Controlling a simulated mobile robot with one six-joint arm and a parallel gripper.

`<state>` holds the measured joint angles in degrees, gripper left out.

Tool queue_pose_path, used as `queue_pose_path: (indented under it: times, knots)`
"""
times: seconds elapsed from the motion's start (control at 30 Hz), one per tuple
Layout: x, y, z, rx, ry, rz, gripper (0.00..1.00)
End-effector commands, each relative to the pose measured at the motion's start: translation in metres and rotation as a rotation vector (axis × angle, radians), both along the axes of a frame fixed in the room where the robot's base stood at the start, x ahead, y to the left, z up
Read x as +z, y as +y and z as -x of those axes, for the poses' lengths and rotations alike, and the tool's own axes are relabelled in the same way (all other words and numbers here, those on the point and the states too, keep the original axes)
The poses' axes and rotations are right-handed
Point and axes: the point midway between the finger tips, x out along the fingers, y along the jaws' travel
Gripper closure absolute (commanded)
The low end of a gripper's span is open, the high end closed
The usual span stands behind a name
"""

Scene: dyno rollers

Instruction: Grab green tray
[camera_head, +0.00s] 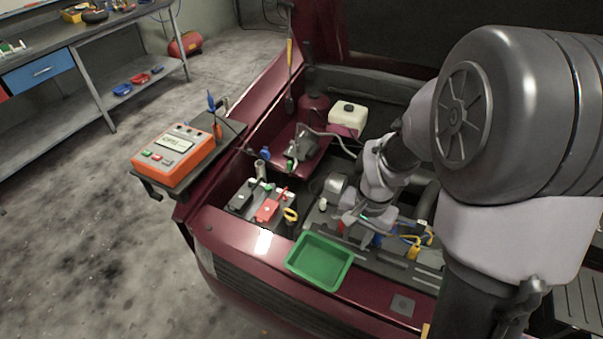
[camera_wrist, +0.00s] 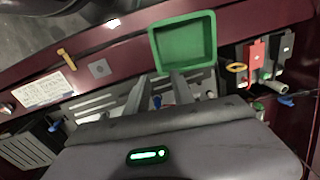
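The green tray (camera_head: 320,261) is a shallow, empty rectangular tray. It rests on the front edge of the dark red car's engine bay. In the wrist view the tray (camera_wrist: 184,42) lies just beyond my fingertips, at the upper middle. My gripper (camera_wrist: 160,82) is open, with a clear gap between its two fingers and nothing held. The right finger appears close to the tray's near edge; I cannot tell whether they touch. In the head view my gripper (camera_head: 362,224) is above the engine, behind the tray and to its right.
A red and black battery (camera_head: 262,204) with yellow-handled pliers (camera_head: 290,214) sits left of the tray. Wires with yellow connectors (camera_head: 414,250) lie right of my gripper. An orange tester (camera_head: 173,154) stands on a side shelf. A workbench (camera_head: 60,40) is at the back left.

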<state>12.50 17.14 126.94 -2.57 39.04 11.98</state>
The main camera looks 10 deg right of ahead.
Motion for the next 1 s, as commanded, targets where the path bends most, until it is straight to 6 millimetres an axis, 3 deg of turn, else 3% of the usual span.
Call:
queue_pose_path:
  times: [0.4, 0.67, 0.87, 1.0]
  knots:
    - [-0.112, 0.006, -0.004, -0.002, 0.008, -0.002, 0.71]
    - [-0.138, 0.01, -0.003, -0.002, 0.006, -0.001, 0.71]
    - [-0.177, 0.016, 0.001, -0.001, 0.008, 0.0, 0.71]
    - [-0.176, 0.016, 0.0, -0.003, 0.005, 0.0, 0.71]
